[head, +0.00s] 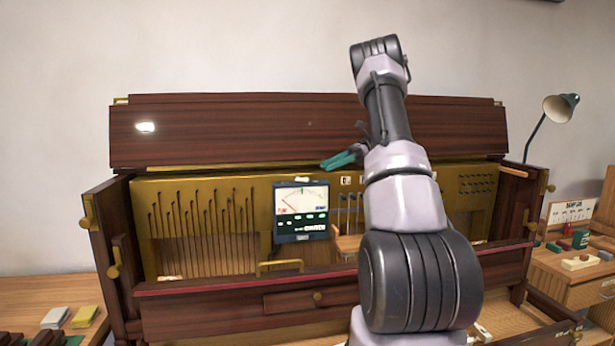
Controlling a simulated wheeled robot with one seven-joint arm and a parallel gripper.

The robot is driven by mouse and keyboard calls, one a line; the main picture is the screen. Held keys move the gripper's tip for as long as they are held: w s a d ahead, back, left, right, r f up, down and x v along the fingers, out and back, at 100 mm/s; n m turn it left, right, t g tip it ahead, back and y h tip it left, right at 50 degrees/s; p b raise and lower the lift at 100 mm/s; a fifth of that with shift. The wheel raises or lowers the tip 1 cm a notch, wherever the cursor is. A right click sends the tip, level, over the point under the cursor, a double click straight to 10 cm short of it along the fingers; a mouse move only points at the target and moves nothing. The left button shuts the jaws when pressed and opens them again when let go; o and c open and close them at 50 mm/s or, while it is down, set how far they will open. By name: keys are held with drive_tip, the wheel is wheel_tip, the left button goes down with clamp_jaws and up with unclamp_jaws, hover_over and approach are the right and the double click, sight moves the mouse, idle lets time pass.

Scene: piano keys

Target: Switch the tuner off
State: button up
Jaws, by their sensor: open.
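The tuner (301,213) is a dark box standing upright against the gold plate inside the open piano, left of my arm. My arm hides the piano's inside right of the tuner.
The raised dark wood lid (230,130) stands behind. Rows of pins (200,230) lie left of the tuner, and a brass handle (279,267) sits below it. A drawer front (290,302) has a brass knob.

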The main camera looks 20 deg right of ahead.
sight(301, 179)
drive_tip(key=x, duration=0.8)
drive_tip(key=shift+a+f, duration=0.15)
